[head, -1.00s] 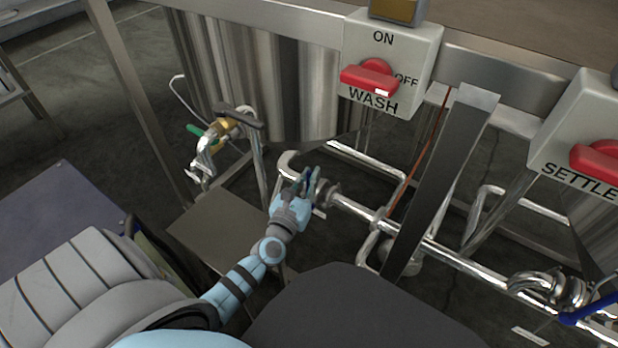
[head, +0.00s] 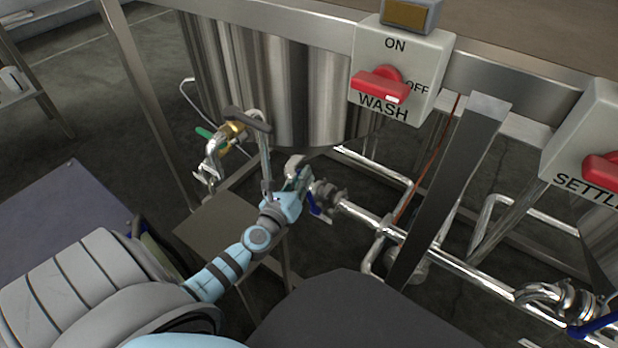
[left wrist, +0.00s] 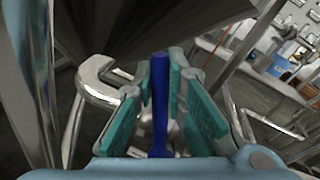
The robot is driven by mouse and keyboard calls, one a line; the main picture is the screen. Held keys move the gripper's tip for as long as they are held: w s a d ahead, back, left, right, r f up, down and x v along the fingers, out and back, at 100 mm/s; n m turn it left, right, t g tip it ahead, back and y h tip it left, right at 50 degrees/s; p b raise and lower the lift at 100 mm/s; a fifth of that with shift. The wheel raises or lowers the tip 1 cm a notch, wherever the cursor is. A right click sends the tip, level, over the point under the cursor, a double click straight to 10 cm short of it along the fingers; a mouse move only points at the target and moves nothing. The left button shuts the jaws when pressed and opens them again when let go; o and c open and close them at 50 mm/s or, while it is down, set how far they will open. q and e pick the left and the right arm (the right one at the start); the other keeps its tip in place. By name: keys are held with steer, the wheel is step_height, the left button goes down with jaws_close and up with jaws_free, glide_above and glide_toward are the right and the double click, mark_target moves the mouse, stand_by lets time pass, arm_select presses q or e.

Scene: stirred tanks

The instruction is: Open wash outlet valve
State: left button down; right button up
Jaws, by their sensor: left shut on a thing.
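The wash outlet valve (head: 326,192) sits on the steel pipe under the wash tank (head: 285,90). Its blue handle (head: 315,206) shows just right of my left gripper (head: 301,184) in the head view and slants downward. In the left wrist view the blue handle (left wrist: 160,105) stands upright between the two teal finger pads, and my left gripper (left wrist: 163,100) is shut on it. The fingers hide part of the valve body. My right gripper is in neither view.
The wash switch box (head: 398,70) with a red knob hangs above, right of the tank. A dark slanted strut (head: 455,190) crosses the pipe to the right. A green-handled tap (head: 215,140) is at left. Another blue-handled valve (head: 590,325) is at lower right.

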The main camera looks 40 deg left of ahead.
arm_select(q)
steer(key=shift+a+f+n+h+b, duration=0.25)
steer(key=shift+a+f+n, duration=0.1)
steer(key=shift+a+n, duration=0.25)
steer(key=shift+a+f+n+h+b, duration=0.15)
steer(key=shift+a+f+n+b, duration=0.15)
steer(key=shift+a+n, duration=0.25)
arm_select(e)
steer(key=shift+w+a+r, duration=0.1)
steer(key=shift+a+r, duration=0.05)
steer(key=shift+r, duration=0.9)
arm_select(q)
steer(key=c, duration=1.6)
jaws_free()
